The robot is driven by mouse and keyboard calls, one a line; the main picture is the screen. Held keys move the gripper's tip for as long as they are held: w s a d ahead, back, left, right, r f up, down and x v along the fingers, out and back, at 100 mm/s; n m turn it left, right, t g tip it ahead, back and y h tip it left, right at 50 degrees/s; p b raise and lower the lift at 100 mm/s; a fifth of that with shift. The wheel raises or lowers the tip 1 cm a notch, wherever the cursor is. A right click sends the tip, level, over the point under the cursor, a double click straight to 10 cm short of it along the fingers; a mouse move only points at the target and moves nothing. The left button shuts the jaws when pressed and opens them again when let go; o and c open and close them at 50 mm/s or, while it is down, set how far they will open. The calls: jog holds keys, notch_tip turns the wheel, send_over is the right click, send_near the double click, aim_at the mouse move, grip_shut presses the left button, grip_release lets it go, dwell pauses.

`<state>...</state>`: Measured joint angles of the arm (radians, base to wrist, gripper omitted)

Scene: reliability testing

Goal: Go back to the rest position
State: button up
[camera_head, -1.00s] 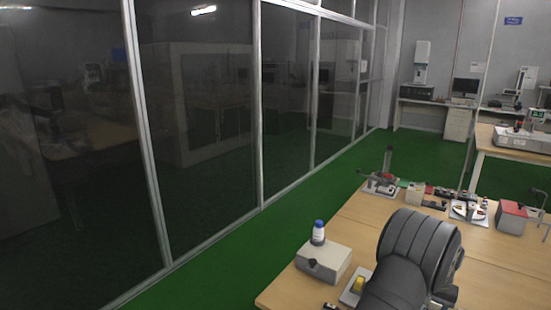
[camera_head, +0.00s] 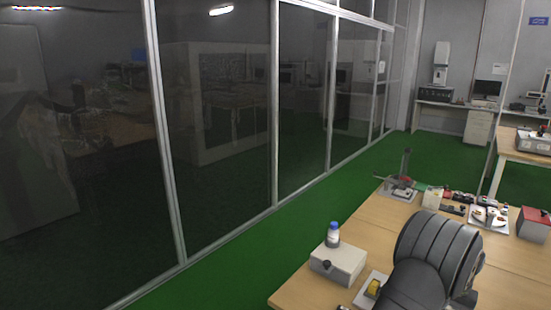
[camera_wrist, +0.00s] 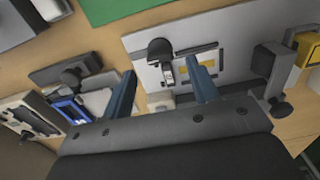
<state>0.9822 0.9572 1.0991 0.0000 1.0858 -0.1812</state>
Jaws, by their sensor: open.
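My gripper (camera_wrist: 163,92) shows in the wrist view with its two blue-grey fingers spread apart. Nothing is held between them. Below the fingers lie a light plate fixture (camera_wrist: 140,50) with a dark knob and a yellow patch, and part of the wooden table (camera_wrist: 95,40). In the head view my dark arm covers part of the table (camera_head: 300,292) at the lower right, and the gripper itself cannot be made out there.
A white box (camera_head: 337,263) with a blue-capped bottle (camera_head: 333,235) on it stands left of my arm. A fixture with an upright post (camera_head: 402,180), small devices and a red-topped box (camera_head: 534,224) line the far side. Green floor (camera_head: 240,245) and glass partitions (camera_head: 220,120) lie left.

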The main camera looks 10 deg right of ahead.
notch_tip(320, 180, up, 14)
notch_tip(320, 180, down, 17)
jog(key=shift+f, duration=0.35)
jog(key=shift+n, duration=1)
notch_tip(320, 180, up, 17)
notch_tip(320, 180, down, 11)
jog(key=m+h, duration=0.1)
jog(key=m, duration=0.2)
jog(key=m+h, duration=0.1)
jog(key=m, duration=0.3)
jog(key=shift+d+f, duration=0.15)
jog(key=shift+a+f+m+h, duration=0.2)
jog(key=shift+f+m+h, duration=0.2)
jog(key=shift+f+m, duration=0.65)
jog(key=shift+f, duration=0.15)
